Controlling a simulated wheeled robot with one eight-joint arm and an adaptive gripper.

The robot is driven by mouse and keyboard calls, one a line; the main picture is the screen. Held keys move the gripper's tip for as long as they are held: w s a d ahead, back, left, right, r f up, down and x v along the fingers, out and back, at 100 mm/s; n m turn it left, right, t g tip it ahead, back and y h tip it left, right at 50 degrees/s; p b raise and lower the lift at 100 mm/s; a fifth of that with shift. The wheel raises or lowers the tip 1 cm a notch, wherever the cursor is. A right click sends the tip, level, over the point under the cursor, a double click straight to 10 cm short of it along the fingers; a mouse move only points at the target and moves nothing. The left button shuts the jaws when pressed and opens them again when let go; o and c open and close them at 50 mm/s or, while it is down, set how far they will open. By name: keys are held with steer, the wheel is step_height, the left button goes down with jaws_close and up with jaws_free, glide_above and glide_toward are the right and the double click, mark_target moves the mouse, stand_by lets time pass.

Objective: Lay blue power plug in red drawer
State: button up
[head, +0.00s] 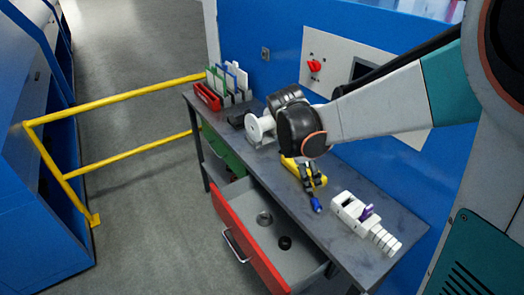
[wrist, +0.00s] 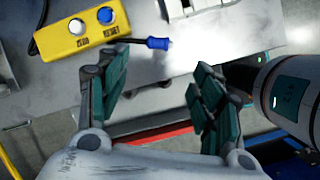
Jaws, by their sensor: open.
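The blue power plug (head: 316,204) lies on the grey workbench near its front edge. In the wrist view the plug (wrist: 157,43) lies just beyond the fingertips, level with the gap between them and apart from both. My gripper (head: 313,182) is over the bench beside the plug; in the wrist view its fingers (wrist: 160,72) are spread with nothing between them. The red drawer (head: 247,241) under the bench is pulled open. Its grey inside holds a metallic round part (head: 264,218) and a black round part (head: 285,242). A red strip of the drawer (wrist: 155,138) shows below the gripper in the wrist view.
A yellow button box (wrist: 85,32) lies beside the plug. A white block assembly with a purple part (head: 365,219) is to the right. A white spool (head: 262,129) stands behind. A green drawer (head: 222,152) is left of the red one. A yellow railing (head: 120,100) stands left.

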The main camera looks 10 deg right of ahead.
step_height(320, 180, down, 2)
steer(key=w+n, duration=0.1)
steer(key=w, duration=0.1)
steer(key=b, duration=0.3)
glide_above(317, 201)
steer(key=a, duration=0.2)
steer(key=shift+n+g, duration=0.3)
step_height(317, 201, down, 8)
steer(key=shift+w+f, duration=0.1)
steer(key=shift+w, duration=0.05)
steer(key=b+x, duration=0.2)
steer(key=x, duration=0.3)
steer(key=shift+a+f, duration=0.15)
steer(key=shift+s, duration=0.2)
steer(key=c, duration=1)
steer(key=shift+c, duration=0.2)
